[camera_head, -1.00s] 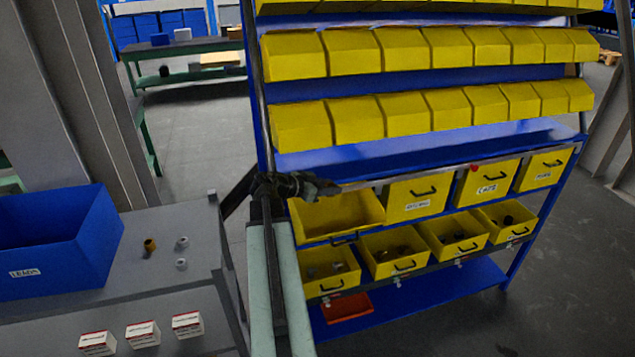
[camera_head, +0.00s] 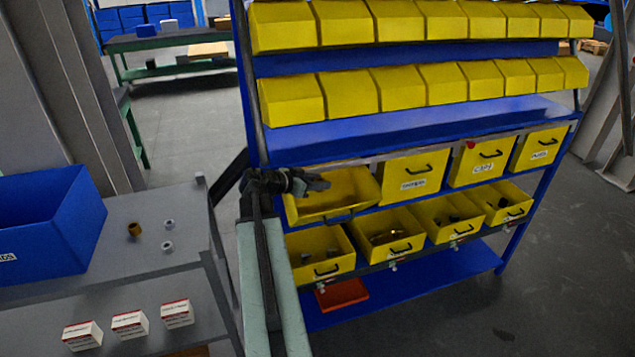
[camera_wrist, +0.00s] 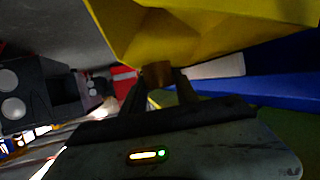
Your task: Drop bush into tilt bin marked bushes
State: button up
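The leftmost tilt bin (camera_head: 330,212) in the yellow rack row is tipped open. Its front label cannot be read. My gripper (camera_head: 318,184) is at the bin's open top in the head view. In the wrist view, a brown, brass-like bush (camera_wrist: 157,74) sits between the fingers of my gripper (camera_wrist: 159,88), against the yellow bin wall (camera_wrist: 200,35). The fingers appear shut on it. Another brass-coloured bush (camera_head: 134,229) stands on the grey table at the left.
Closed tilt bins, one marked CAPS (camera_head: 482,168), are to the right. Open yellow bins (camera_head: 320,268) with small parts are below.

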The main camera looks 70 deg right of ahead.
jog(key=o, duration=0.4)
jog(key=shift+a, duration=0.1)
jog(key=p+v, duration=0.3)
jog(key=v, duration=0.4)
jog(key=shift+w+a+r, duration=0.2)
dwell(0.6)
